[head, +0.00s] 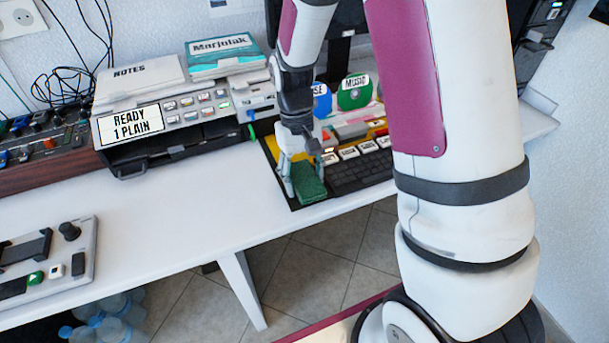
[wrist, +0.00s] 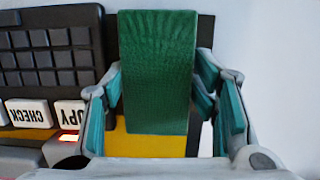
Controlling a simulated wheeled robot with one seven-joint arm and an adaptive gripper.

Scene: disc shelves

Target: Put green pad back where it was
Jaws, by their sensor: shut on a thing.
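The green pad (head: 307,183) is a dark green block held between the fingers of my gripper (head: 304,178), over the left end of the black keyboard panel. In the wrist view the green pad (wrist: 158,75) stands out between the two teal-lined fingers of my gripper (wrist: 165,110), which is shut on it. A yellow area (wrist: 150,144) of the panel shows below the pad; it also shows in the head view (head: 270,147). I cannot tell whether the pad touches the panel.
The keyboard (head: 360,173) and its labelled white keys (head: 350,153) lie right beside the pad. Blue and green discs stand behind. A printer-like unit (head: 180,115) with notes on top is at left. White table (head: 180,210) is clear in the middle; its front edge is close.

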